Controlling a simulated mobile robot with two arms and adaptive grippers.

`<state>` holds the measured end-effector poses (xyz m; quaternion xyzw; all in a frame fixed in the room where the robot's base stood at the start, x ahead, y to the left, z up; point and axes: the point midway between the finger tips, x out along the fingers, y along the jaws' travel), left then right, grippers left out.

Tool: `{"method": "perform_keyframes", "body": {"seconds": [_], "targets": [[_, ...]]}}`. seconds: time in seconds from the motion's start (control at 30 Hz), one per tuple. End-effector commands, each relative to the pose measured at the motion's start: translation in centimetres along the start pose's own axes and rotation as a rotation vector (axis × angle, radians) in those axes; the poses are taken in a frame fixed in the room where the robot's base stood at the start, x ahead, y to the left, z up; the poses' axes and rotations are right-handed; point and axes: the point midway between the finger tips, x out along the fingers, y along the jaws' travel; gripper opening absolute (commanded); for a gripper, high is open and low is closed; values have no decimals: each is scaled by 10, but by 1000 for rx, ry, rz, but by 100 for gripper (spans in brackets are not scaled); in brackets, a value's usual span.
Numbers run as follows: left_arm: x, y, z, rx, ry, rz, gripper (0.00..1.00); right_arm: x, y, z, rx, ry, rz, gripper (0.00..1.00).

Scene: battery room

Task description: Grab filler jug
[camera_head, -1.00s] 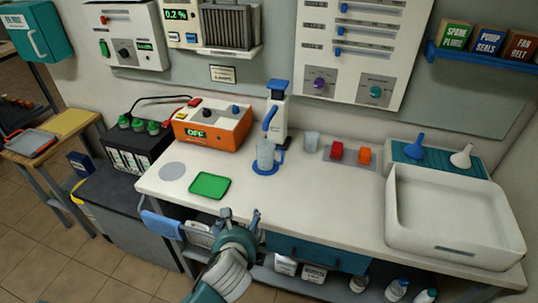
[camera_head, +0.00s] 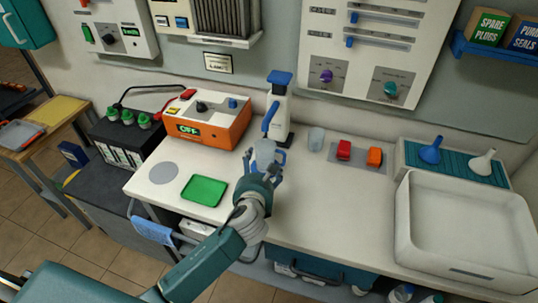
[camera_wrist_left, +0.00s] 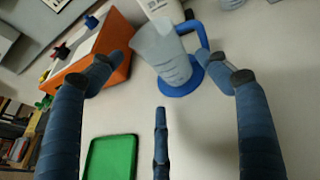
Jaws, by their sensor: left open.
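The filler jug (camera_head: 265,152) is a translucent grey-blue jug with a blue handle. It stands upright on a blue round mat on the bench, and in the left wrist view the jug (camera_wrist_left: 163,50) shows ahead of the fingers, with its handle on the right. My left gripper (camera_head: 264,172) is just in front of the jug and partly hides it in the head view. I cannot tell from the frames whether any finger touches the jug. My right gripper is not in view.
A white and blue dispenser bottle (camera_head: 278,108) stands close behind the jug. An orange charger box (camera_head: 212,122) is to its left, and a green tray (camera_head: 204,190) lies nearer. A small grey cup (camera_head: 316,139) and red switch (camera_head: 344,150) are to the right, beside a white basin (camera_head: 402,225).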

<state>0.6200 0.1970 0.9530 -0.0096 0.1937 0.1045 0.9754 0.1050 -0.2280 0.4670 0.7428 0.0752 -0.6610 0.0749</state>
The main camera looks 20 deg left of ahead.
Motion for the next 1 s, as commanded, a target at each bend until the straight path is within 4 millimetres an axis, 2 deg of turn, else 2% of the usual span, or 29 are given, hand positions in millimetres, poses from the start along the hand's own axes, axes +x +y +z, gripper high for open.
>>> {"method": "perform_keyframes", "body": {"seconds": [0.03,0.1,0.2,0.3,0.57,0.87,0.9,1.0], "targets": [[8,0,1,0,0,2,76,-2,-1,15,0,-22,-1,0],[15,0,1,-1,1,2,76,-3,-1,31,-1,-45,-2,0],[21,0,1,-2,0,0,76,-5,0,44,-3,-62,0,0],[30,1,4,-3,1,2,76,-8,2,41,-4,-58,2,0],[66,1,7,-2,0,2,76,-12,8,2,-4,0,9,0],[73,1,6,-3,0,0,76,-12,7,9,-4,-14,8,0],[72,1,6,-3,0,0,74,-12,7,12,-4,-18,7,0],[72,1,6,-3,0,0,54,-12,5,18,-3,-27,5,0]]}}
